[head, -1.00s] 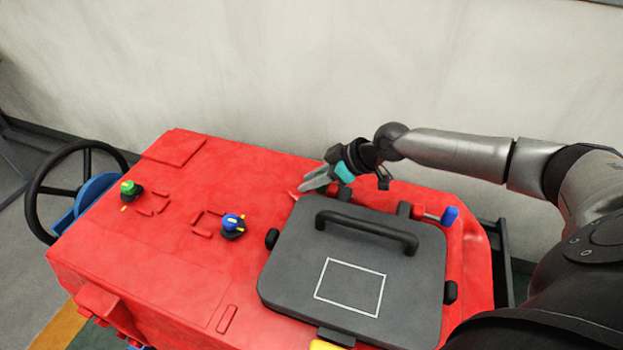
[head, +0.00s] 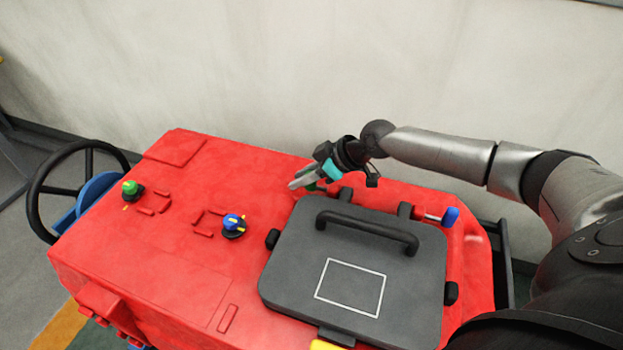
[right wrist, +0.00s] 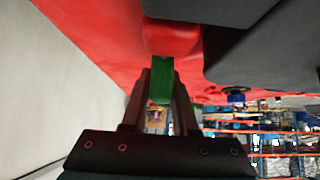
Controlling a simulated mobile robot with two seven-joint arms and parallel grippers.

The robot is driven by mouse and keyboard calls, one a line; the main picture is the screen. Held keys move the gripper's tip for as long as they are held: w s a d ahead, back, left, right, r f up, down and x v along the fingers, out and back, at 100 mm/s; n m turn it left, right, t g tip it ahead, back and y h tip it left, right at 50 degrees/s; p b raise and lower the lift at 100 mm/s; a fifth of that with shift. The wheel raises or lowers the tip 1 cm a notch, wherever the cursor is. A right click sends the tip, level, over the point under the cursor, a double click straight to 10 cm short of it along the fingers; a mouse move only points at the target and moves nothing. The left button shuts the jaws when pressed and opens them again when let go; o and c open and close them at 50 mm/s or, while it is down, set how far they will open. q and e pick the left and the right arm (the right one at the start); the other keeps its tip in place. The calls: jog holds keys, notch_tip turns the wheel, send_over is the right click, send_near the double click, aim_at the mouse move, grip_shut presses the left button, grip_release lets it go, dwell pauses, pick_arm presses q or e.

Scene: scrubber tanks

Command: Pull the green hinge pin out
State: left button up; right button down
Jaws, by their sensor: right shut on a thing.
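The green hinge pin's grip (right wrist: 162,80) sits between the two fingers of my right gripper (right wrist: 160,95) in the right wrist view, just below a red block. In the head view a small bit of green (head: 314,188) shows under my right gripper (head: 303,183), left of the left hinge knuckle (head: 345,193) of the dark grey lid (head: 400,270). The right gripper is shut on the pin. The pin's shaft is hidden, so I cannot tell how much of it is inside the hinge. My left gripper is not in view.
A blue-handled pin (head: 450,216) sticks out by the right hinge knuckle. The lid has a black handle (head: 367,230). A blue knob (head: 232,224) and a green knob (head: 130,189) stand on the red tank top (head: 150,250). A pale wall (head: 250,80) rises behind.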

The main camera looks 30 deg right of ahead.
jog(key=shift+w+a, duration=0.4)
jog(key=shift+w, duration=0.05)
jog(key=shift+r, duration=0.1)
jog(key=c, duration=1)
grip_release()
jog(key=shift+w+a, duration=0.1)
jog(key=shift+o, duration=0.2)
jog(key=p+v, duration=0.2)
jog(key=v, duration=1.1)
jog(key=shift+s+r, duration=0.2)
jog(key=shift+s, duration=0.1)
jog(key=shift+v, duration=0.8)
jog(key=shift+w, duration=0.1)
